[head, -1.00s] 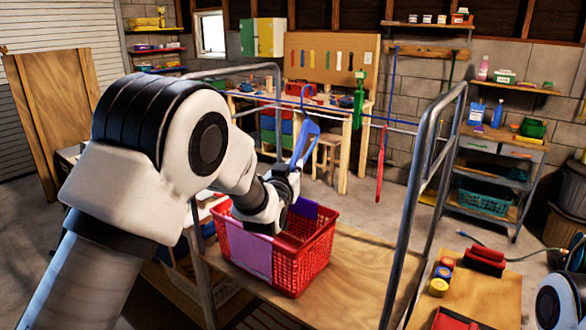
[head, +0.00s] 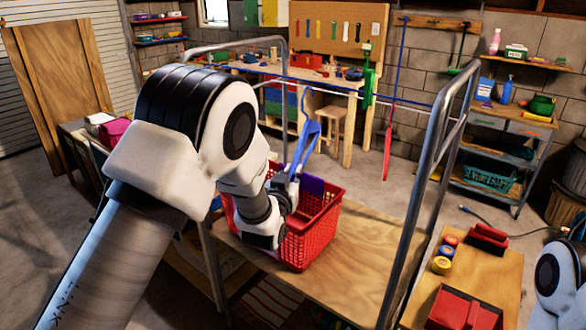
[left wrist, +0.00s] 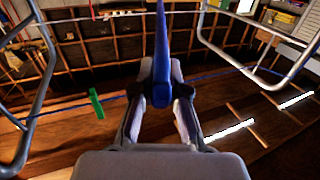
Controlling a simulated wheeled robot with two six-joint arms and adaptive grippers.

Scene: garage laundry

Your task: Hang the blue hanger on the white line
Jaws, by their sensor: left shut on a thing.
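My left gripper (head: 287,192) is shut on the blue hanger (head: 306,143) and holds it upright above the red basket. In the left wrist view the blue hanger (left wrist: 161,60) stands between the two fingers (left wrist: 161,92). The hanger's thin hook end is near the line in the head view; I cannot tell if they touch. A pale line (head: 408,99) runs between the metal uprights of the rack. In the left wrist view a bluish line (left wrist: 225,74) passes behind the hanger. My right gripper is out of view; only part of that arm shows.
The red basket (head: 321,235) stands on the wooden cart top (head: 365,262). A green item (head: 369,88) and a red item (head: 388,150) hang by the line. The right metal upright (head: 428,180) borders the space. Red and yellow items lie on the board at lower right.

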